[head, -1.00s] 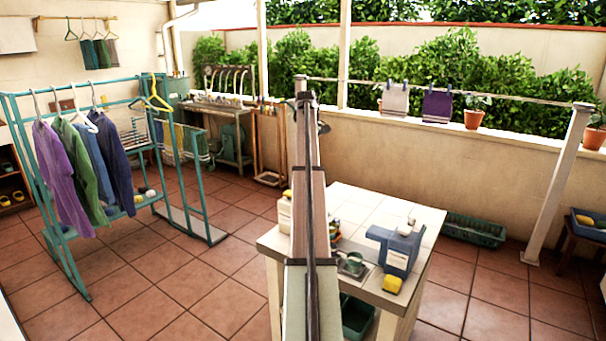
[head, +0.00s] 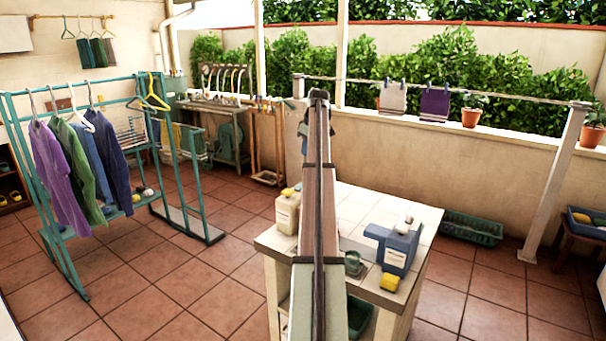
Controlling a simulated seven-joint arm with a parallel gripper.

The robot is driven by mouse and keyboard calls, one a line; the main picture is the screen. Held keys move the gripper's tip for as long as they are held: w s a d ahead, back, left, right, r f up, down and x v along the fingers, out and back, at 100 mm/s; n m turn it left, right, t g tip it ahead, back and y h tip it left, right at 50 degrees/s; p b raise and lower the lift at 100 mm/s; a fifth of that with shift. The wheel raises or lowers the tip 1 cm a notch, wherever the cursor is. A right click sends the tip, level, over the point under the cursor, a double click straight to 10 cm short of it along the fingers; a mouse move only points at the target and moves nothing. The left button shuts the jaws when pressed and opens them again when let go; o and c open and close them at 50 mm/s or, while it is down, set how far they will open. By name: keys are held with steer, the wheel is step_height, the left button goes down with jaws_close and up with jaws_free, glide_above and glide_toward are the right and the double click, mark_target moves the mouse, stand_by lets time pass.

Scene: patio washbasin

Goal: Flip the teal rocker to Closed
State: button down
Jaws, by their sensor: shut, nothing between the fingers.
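I cannot make out a rocker for certain. A small round dark-teal piece (head: 353,262) sits on the white-topped table, just right of my arm; it is too small to tell whether it is the rocker or which way it is set. My arm rises through the middle of the view and covers part of the table. My gripper is hidden behind the arm, so I cannot see its fingers or what is near them.
A teal clothes rack (head: 66,241) stands at left. A green crate (head: 472,228) lies by the wall. The tiled floor between is clear.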

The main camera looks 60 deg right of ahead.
glide_above(300, 184)
steer(key=s, duration=0.1)
steer(key=f, duration=1.1)
steer(key=shift+s+a+f, duration=0.2)
steer(key=shift+a+f, duration=0.1)
steer(key=shift+f, duration=0.05)
steer(key=shift+d+f, duration=0.2)
steer(key=shift+f, duration=0.7)
